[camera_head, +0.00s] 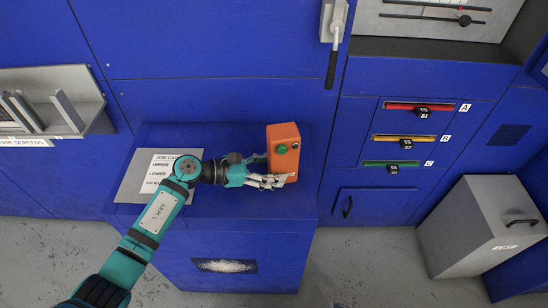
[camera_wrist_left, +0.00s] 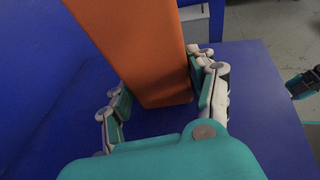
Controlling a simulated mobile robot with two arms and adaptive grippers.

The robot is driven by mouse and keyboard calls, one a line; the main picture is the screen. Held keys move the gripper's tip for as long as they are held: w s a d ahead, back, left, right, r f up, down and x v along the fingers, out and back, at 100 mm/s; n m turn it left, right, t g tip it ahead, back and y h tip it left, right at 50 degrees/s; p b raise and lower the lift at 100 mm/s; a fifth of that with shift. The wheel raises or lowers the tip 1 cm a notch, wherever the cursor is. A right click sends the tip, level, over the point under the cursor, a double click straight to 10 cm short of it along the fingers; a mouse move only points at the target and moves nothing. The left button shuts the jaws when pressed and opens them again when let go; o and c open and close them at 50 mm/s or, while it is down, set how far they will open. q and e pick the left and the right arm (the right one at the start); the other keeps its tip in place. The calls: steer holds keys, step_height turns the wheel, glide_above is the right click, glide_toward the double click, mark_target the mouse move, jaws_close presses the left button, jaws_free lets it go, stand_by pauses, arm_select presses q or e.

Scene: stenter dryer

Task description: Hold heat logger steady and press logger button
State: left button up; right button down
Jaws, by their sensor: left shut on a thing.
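The heat logger, an orange box (camera_head: 289,137), stands upright on the right part of the blue bench top. A green round button (camera_head: 282,149) and a smaller dark button (camera_head: 295,146) are on its upper face. My left gripper (camera_head: 273,179) is shut on the logger's lower part, reaching it from the left. In the left wrist view the logger (camera_wrist_left: 140,45) sits between the two fingers of the left gripper (camera_wrist_left: 165,90). Part of my right arm's dark and teal end (camera_wrist_left: 302,83) shows at the right edge there; its fingers cannot be made out.
A job card sheet (camera_head: 135,180) lies on the bench top (camera_head: 235,210), left of the logger. A lever handle (camera_head: 332,62) hangs on the wall panel behind. Slots with red, yellow and green strips (camera_head: 405,138) are to the right. A grey bin (camera_head: 478,215) stands at far right.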

mark_target(282, 150)
steer(key=w+a+r+n+t+y, duration=0.2)
steer(key=w+a+r+n+t, duration=0.3)
steer(key=r, duration=0.8)
steer(key=w+r+n+t+y, duration=0.25)
steer(key=w+r, duration=0.45)
steer(key=r, duration=0.7)
steer(key=a+r+n+t+y, duration=0.1)
steer(key=a+r+n+y, duration=0.25)
steer(key=r, duration=0.35)
steer(key=s+a+r+n+t+y, duration=0.1)
steer(key=a+r+n+y, duration=0.15)
steer(key=a+r, duration=0.35)
steer(key=a+r+n+t+y, duration=0.1)
steer(key=a+r+n+y, duration=0.2)
steer(key=r, duration=0.5)
steer(key=w+a+n, duration=0.1)
steer(key=w, duration=0.7)
steer(key=shift+a+h, duration=0.25)
steer(key=shift+h, duration=0.1)
steer(key=shift+w+g, duration=0.2)
steer(key=shift+g, duration=0.05)
